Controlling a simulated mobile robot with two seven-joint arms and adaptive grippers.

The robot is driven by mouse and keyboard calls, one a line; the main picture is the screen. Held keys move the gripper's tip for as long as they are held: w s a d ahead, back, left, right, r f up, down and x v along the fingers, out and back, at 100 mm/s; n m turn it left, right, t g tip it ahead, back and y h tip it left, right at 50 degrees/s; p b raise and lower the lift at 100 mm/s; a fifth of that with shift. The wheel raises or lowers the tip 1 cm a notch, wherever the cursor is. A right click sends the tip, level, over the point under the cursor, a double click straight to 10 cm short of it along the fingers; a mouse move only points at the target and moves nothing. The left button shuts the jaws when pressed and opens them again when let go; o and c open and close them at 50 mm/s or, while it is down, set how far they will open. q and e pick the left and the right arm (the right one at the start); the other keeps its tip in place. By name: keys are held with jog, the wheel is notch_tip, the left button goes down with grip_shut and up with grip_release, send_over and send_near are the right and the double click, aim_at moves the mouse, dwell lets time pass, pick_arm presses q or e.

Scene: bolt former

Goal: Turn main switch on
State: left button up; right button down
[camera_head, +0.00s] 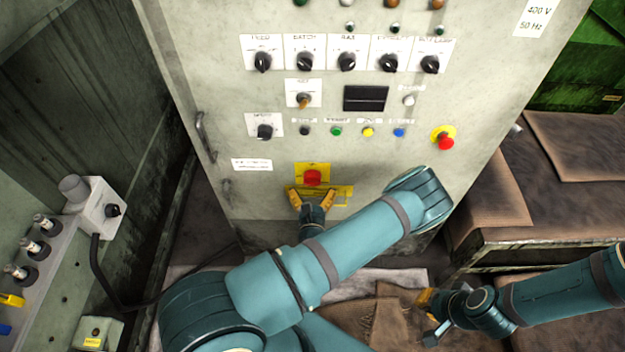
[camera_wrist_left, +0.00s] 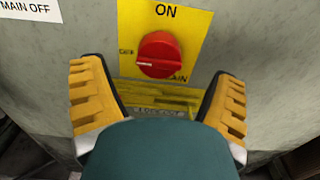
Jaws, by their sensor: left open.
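The main switch is a red rotary knob (camera_head: 313,177) on a yellow plate (camera_head: 325,166) low on the grey control cabinet. In the left wrist view the red knob (camera_wrist_left: 159,55) has a white mark at its left, beside the OFF lettering, with ON printed above it. My left gripper (camera_head: 312,198) is open just below the knob. Its two yellow-padded fingers (camera_wrist_left: 158,100) stand apart on either side, lower than the knob and not touching it. My right gripper (camera_head: 428,316) hangs low at the right, away from the cabinet; its jaw state is unclear.
The cabinet face (camera_head: 375,165) carries rows of black selector knobs, coloured buttons and a red emergency stop (camera_head: 445,142) on yellow. A handle (camera_head: 206,137) sticks out at its left edge. A grey box with a cable (camera_head: 95,208) stands left. A brown-topped bench (camera_head: 490,215) is at right.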

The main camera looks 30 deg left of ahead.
aim_at(312, 181)
pick_arm(q)
jog(key=shift+b+x, duration=0.4)
jog(key=shift+x, duration=2.2)
jog(key=c, duration=1.2)
